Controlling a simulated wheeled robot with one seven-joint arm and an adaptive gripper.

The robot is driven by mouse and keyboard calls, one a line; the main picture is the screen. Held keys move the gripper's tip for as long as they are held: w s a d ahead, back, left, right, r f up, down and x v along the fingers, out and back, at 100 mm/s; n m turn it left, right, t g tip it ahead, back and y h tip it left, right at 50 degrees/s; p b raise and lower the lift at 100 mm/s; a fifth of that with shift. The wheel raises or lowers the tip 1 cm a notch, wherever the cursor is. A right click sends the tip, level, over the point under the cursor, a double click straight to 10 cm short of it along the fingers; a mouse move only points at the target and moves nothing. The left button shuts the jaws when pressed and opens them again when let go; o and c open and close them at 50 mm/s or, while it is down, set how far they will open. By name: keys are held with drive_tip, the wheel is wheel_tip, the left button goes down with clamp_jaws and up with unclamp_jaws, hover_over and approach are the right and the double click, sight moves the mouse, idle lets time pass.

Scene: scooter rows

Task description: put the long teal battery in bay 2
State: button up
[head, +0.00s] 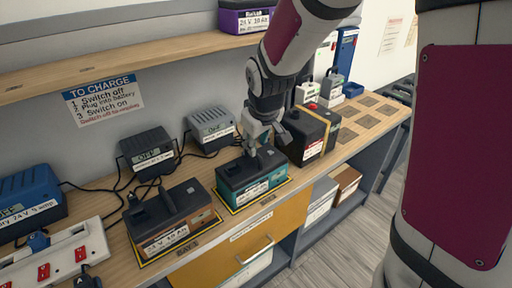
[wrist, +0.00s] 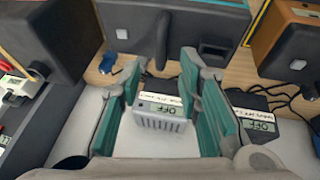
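The teal battery (head: 250,178) has a dark grey top with a raised handle and sits upright inside a yellow-outlined bay on the bench. A white label is on its front. In the wrist view its dark top (wrist: 130,25) fills the upper middle, with the handle (wrist: 164,40) between my fingertips' lines. My gripper (head: 266,140) is just above the battery's top at the back. In the wrist view my gripper (wrist: 165,62) is open, its teal-padded fingers apart with nothing between them. Whether a fingertip touches the handle I cannot tell. The bay's number is not readable.
A brown battery (head: 172,222) sits in the bay to the left. A black battery with a yellow strap (head: 309,138) stands close on the right. Chargers with cables, including a grey one (head: 211,127) reading OFF, stand behind. A white power strip (head: 62,256) lies at left; a shelf (head: 120,60) overhangs.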

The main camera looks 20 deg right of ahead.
drive_tip(key=s+d+r+m, duration=0.1)
drive_tip(key=s+r, duration=0.5)
drive_tip(key=s, duration=0.2)
drive_tip(key=s+r+m, duration=0.1)
drive_tip(key=s+r, duration=0.4)
drive_tip(key=s, duration=0.4)
drive_tip(key=s+m+g, duration=0.1)
drive_tip(key=s+m, duration=0.1)
drive_tip(key=s, duration=1)
drive_tip(key=shift+s+a+g+y+p, duration=0.15)
drive_tip(key=shift+s+g+y+p, duration=0.05)
drive_tip(key=shift+g+y+p, duration=0.1)
drive_tip(key=shift+r, duration=0.2)
wheel_tip(320, 180, up, 3)
drive_tip(key=p, duration=0.2)
drive_tip(key=shift+r+t+p, duration=0.15)
drive_tip(key=shift+t+p, duration=0.15)
drive_tip(key=shift+t, duration=0.1)
